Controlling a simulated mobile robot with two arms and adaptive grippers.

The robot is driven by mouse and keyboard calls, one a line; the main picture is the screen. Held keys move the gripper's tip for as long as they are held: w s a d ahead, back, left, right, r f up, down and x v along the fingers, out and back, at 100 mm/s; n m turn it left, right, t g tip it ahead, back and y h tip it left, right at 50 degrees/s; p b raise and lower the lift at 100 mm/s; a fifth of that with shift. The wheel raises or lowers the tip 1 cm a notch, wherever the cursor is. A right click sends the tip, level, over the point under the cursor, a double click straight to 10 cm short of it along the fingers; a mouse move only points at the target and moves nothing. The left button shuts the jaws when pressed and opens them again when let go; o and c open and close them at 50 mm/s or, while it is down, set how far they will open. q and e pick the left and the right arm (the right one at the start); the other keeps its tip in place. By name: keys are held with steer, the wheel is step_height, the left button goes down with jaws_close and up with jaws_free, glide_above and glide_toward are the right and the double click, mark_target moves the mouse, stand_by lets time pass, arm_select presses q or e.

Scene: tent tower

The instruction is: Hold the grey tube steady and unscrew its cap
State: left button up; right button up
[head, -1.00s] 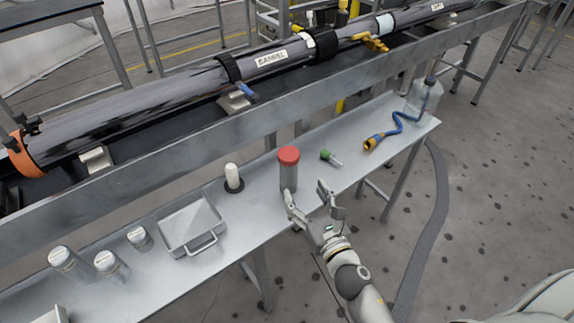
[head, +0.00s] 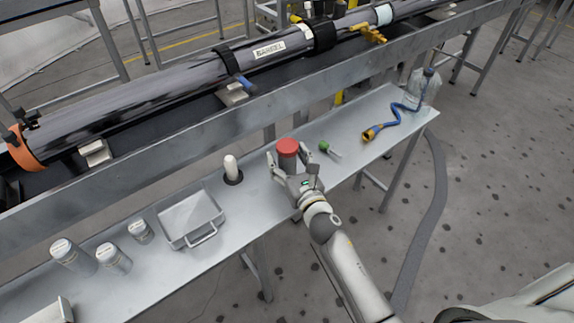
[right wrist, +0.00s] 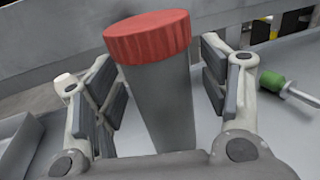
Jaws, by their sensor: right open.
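The grey tube (head: 287,162) with its ridged red cap (head: 288,146) stands upright on the metal bench, and the cap sits on its top. In the right wrist view the tube (right wrist: 160,105) and cap (right wrist: 148,37) fill the middle. My right gripper (head: 291,172) is open, its fingers on either side of the tube, below the cap. In the right wrist view, gaps show between the tube and the pads of the right gripper (right wrist: 162,90). The tube's lower part is hidden behind the gripper. My left gripper is in neither view.
A green-handled tool (head: 328,149) lies right of the tube. A white cylinder on a dark base (head: 231,168) and a metal tray (head: 190,218) stand to the left. Several grey containers (head: 114,258) are farther left. A blue hose (head: 395,120) and clear bottle (head: 424,88) are at the right end.

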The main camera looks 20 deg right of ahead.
mark_target(292, 156)
steer(key=shift+w, duration=0.2)
steer(key=c, duration=1.2)
steer(key=shift+r, duration=0.45)
step_height(292, 156, up, 3)
steer(key=shift+f+p, duration=0.15)
steer(key=shift+p, duration=0.85)
steer(key=s+r+p, duration=0.1)
steer(key=s+r, duration=0.1)
steer(key=s+r+p, duration=0.1)
steer(key=s+r, duration=0.1)
steer(key=r, duration=0.1)
steer(key=shift+s+r, duration=0.1)
steer(key=shift+s, duration=0.1)
steer(key=s+r, duration=0.1)
steer(key=s, duration=0.2)
steer(key=s+r, duration=0.2)
steer(key=s, duration=0.1)
steer(key=s+r, duration=0.1)
steer(key=s, duration=0.2)
steer(key=shift+s+r, duration=0.15)
steer(key=shift+s, duration=0.25)
